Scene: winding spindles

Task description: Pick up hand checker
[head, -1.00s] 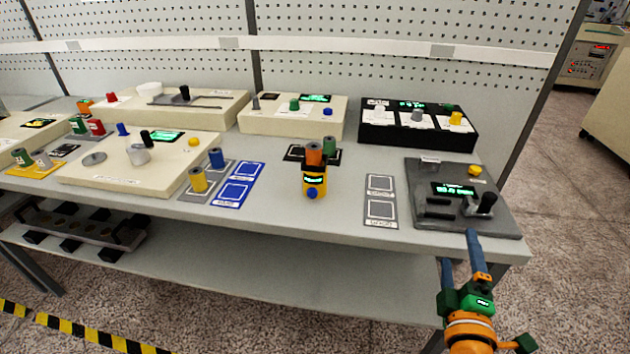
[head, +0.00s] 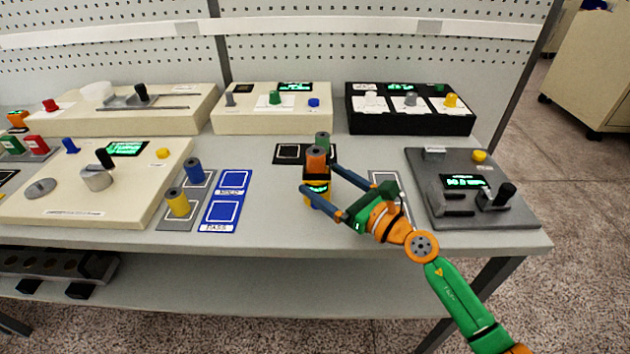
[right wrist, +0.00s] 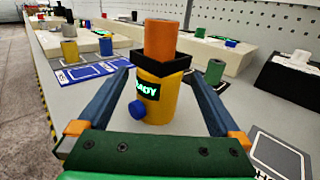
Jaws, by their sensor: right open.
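The hand checker (head: 317,190) is a yellow upright device with a black collar, a small green-lit screen and an orange top. It stands on the table in the head view. In the right wrist view the hand checker (right wrist: 160,95) stands between the two blue fingers, its screen and blue knob facing the camera. My right gripper (head: 322,190) is open, with one finger on each side of the checker. I see no clear contact between the fingers and the checker. My left gripper is not in view.
A green spindle (head: 323,140) stands just behind the checker by a dark mat (head: 283,153). A grey device (head: 430,180) with a black lever is on the right. Blue marked pads (head: 222,212) and yellow and blue spindles (head: 178,203) lie to the left.

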